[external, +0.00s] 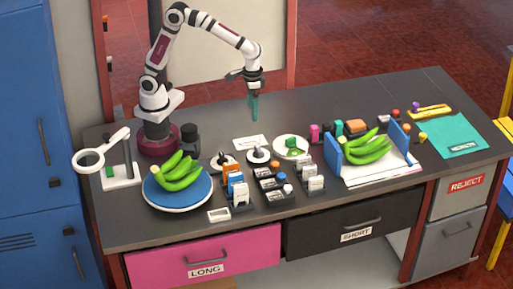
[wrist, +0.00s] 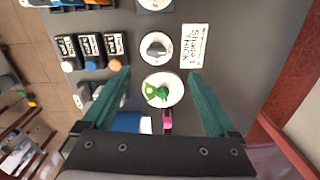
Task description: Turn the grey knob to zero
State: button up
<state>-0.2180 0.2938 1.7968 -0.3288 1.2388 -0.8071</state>
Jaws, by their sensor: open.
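A grey knob (wrist: 157,48) sits on a round white dial, upright on the dark desk; in the external view it is the dial (external: 258,155) below my gripper. Its marks are too small to read. A second, similar dial (external: 222,162) is to its left, cut off at the top edge of the wrist view (wrist: 155,4). My gripper (external: 254,117) points down above the desk, apart from the knob. In the wrist view its teal fingers (wrist: 159,73) are spread wide with nothing between them at their tips.
A white plate with a green piece (wrist: 162,90) is beside the knob. Small coloured-capped boxes (external: 270,182) stand in front. Bananas on a blue plate (external: 150,200) are left; more bananas (external: 366,147) sit in a blue-sided holder right.

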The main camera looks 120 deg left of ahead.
aim_at(258, 148)
jog(key=shift+n, duration=0.6)
jog(key=f, duration=0.5)
jog(key=w+f, duration=0.1)
jog(key=f, duration=0.5)
jog(key=a+f, duration=0.1)
jog(key=f, duration=0.5)
jog(key=shift+w, duration=0.4)
jog(key=shift+r, duration=0.1)
jog(key=c, duration=1.4)
